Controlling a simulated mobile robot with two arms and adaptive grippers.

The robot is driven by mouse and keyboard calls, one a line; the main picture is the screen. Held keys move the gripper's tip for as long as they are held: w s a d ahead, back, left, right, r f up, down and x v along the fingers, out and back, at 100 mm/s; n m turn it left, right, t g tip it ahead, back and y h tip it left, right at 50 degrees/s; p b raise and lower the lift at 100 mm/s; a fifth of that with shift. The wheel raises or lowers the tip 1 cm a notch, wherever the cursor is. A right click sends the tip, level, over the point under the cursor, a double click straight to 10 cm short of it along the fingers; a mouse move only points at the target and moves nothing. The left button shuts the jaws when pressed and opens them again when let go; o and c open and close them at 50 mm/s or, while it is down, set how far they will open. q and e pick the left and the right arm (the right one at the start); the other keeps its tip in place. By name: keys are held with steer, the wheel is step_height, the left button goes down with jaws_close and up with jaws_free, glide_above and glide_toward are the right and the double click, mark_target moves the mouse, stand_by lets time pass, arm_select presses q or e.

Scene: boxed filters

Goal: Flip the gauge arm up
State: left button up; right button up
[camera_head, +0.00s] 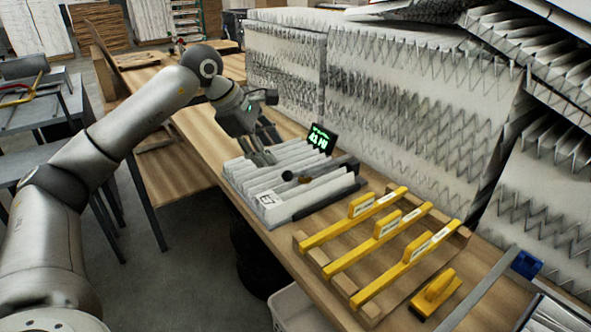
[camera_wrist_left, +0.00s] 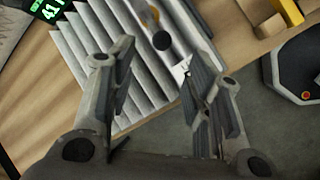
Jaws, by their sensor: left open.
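A white pleated filter (camera_head: 262,177) lies on the wooden bench beside a gauge display (camera_head: 321,138) with green digits. A dark knob (camera_head: 288,175) and a brass-coloured piece show over the pleats; the knob also shows in the left wrist view (camera_wrist_left: 162,40). They seem to belong to the gauge arm, which looks low along the filter; its full outline is unclear. My left gripper (camera_head: 268,148) is over the far left part of the filter. In the left wrist view, its open fingers (camera_wrist_left: 156,72) straddle the pleats, with the knob beyond the fingertips. Nothing is between them.
Yellow-handled bars (camera_head: 381,244) lie across a wooden rack to the right, with a yellow handled tool (camera_head: 436,292) nearer the front. Tall pleated filter stacks (camera_head: 410,110) wall off the bench's back. A white bin (camera_head: 300,310) stands below the front edge.

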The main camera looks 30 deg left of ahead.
mark_target(284, 173)
arm_select(q)
steer(key=x, duration=0.4)
steer(key=shift+s+f+p, duration=0.15)
steer(key=shift+f+p, duration=0.15)
steer(key=x, duration=0.3)
steer(key=shift+p+x, duration=0.3)
steer(key=shift+x, duration=0.5)
steer(key=shift+w+f, duration=0.2)
steer(key=shift+w, duration=0.05)
steer(key=shift+d, duration=0.1)
arm_select(e)
steer(key=shift+s+a+r, duration=0.6)
steer(key=shift+s, duration=0.25)
arm_select(q)
steer(key=shift+c, duration=0.9)
jaws_close()
arm_select(e)
steer(key=shift+s+d, duration=0.1)
steer(key=shift+s, duration=0.35)
